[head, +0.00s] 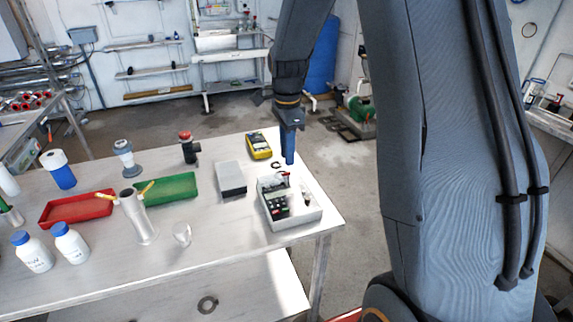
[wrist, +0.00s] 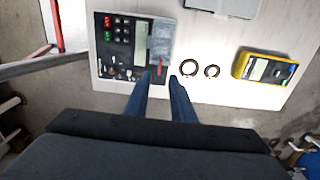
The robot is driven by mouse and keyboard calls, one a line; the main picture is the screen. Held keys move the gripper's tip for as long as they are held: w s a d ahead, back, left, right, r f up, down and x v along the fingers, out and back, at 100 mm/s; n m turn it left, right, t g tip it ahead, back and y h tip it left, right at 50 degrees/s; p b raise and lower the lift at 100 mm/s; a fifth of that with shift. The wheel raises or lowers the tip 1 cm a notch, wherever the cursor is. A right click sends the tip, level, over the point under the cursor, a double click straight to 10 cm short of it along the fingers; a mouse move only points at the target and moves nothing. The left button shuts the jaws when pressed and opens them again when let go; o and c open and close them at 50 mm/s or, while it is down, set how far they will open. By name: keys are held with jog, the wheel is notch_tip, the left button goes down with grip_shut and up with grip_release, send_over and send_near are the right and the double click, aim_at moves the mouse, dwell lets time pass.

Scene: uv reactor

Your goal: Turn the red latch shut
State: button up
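The reactor, a pale box with a dark panel, keypad and display (head: 284,215), sits at the right end of the table. It also fills the upper left of the wrist view (wrist: 130,45). A small red piece, seemingly the red latch (wrist: 160,68), shows at the panel's lower right corner in the wrist view; its turn position is too small to tell. My gripper (wrist: 160,80) is open, its blue fingers apart and empty. The fingertips point at the reactor's edge, with the red piece just beyond the gap. In the head view my gripper (head: 289,160) hangs at the reactor's far side.
Green (head: 168,190) and red (head: 75,210) trays, a metal cylinder (head: 140,220) and bottles (head: 70,243) stand further left.

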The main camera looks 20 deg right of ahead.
jog(key=shift+r, duration=1.5)
jog(key=s+a+f+n, duration=0.2)
jog(key=s+n, duration=0.7)
jog(key=s, duration=0.1)
jog(key=s+a+f+n+t, duration=0.1)
jog(key=s+a+n, duration=0.2)
jog(key=s+n, duration=0.6)
jog(key=shift+s+f+b, duration=0.35)
jog(key=shift+s+b, duration=0.05)
jog(key=shift+s, duration=0.55)
